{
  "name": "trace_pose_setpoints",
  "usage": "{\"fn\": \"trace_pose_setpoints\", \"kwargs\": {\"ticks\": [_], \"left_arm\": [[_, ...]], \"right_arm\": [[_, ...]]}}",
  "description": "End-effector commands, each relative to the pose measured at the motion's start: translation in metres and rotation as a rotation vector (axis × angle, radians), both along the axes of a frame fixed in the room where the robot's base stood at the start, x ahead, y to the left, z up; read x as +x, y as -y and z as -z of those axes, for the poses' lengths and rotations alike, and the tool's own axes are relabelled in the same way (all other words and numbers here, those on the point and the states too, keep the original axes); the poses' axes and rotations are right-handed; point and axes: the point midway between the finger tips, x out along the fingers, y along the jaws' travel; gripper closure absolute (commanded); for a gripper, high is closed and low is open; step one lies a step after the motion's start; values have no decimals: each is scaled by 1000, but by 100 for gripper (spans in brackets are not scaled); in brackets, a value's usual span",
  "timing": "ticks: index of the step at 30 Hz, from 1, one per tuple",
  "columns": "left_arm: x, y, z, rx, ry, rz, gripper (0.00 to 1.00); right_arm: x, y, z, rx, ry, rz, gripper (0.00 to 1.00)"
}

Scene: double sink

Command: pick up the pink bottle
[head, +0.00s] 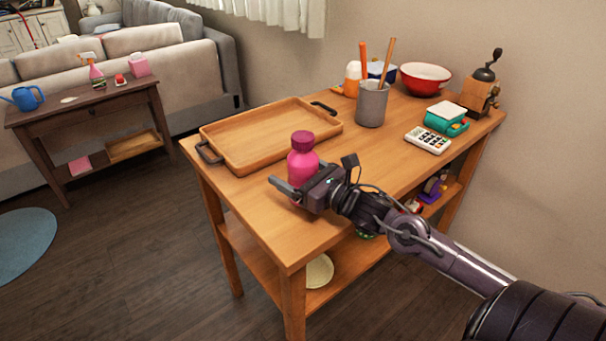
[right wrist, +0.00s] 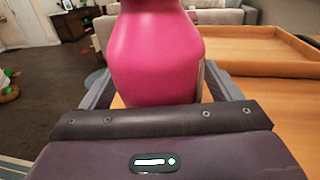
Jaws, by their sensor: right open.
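The pink bottle (head: 302,160) stands upright on the wooden table, near its front left edge, in front of the tray. It has a darker pink cap. My right gripper (head: 292,190) is at the lower part of the bottle, with its fingers spread around it. In the right wrist view the bottle (right wrist: 155,55) fills the middle, between the two open fingers (right wrist: 155,90). The gripper hides part of the bottle's lower body in the head view. My left gripper is not in view.
A wooden tray (head: 247,150) with dark handles lies behind the bottle. The tabletop's front corner is clear.

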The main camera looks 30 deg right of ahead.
Motion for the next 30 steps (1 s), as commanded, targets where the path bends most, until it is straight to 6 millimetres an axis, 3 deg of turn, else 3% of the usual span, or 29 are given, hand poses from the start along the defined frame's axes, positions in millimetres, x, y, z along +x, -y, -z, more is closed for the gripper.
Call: {"fn": "trace_pose_setpoints", "kwargs": {"ticks": [2,13,23,30], "left_arm": [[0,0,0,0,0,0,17],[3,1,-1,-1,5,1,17],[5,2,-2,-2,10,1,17],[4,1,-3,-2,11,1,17]], "right_arm": [[0,0,0,0,0,0,18],[0,0,-1,0,1,0,65],[0,0,-5,0,2,0,65],[0,0,-37,-3,5,-1,65]]}}
